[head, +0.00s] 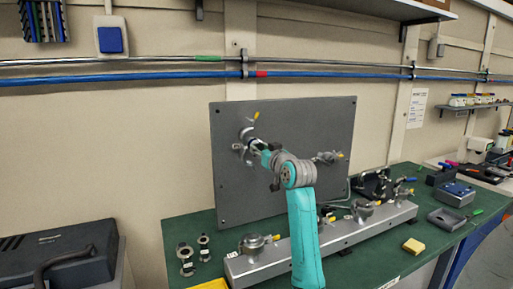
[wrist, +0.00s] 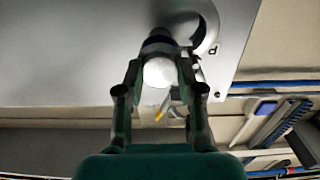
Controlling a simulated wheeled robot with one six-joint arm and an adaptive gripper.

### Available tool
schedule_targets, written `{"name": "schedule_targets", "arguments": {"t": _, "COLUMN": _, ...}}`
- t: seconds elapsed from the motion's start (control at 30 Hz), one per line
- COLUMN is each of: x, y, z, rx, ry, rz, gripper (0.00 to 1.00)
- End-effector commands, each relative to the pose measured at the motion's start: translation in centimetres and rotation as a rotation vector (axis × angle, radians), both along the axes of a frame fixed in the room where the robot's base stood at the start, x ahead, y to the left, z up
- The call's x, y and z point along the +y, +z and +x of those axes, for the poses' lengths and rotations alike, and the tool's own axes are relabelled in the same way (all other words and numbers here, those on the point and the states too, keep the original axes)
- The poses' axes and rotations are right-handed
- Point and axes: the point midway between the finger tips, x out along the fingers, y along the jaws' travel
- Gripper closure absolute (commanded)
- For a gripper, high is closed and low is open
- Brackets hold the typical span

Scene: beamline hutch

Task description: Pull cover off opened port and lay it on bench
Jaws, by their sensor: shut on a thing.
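A grey upright panel (head: 290,185) stands on the green bench (head: 180,228). A round metal port (head: 246,133) is at the panel's upper left, and its curved rim (wrist: 207,28) shows in the wrist view. My gripper (head: 259,146) is at this port. In the wrist view my gripper (wrist: 158,70) is shut on a pale round part of the cover (wrist: 158,73), with a dark part behind it. The fingers hide much of the cover; I cannot tell whether it touches the port. A clamp with a yellow tip (wrist: 160,114) hangs below.
A second port (head: 327,157) is on the panel's right. A long metal manifold (head: 262,267) lies on the bench in front. Small metal fittings (head: 186,258) stand at its left. A yellow block (head: 413,246) lies at the right, with bare bench around it.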

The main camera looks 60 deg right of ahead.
Motion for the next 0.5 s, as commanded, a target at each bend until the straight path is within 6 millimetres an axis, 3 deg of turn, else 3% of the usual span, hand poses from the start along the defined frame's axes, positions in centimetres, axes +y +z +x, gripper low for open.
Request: {"name": "schedule_targets", "arguments": {"t": 0.5, "x": 0.46, "y": 0.06, "z": -0.79, "rx": -0.001, "ry": 0.000, "rz": -0.001, "gripper": 1.00}}
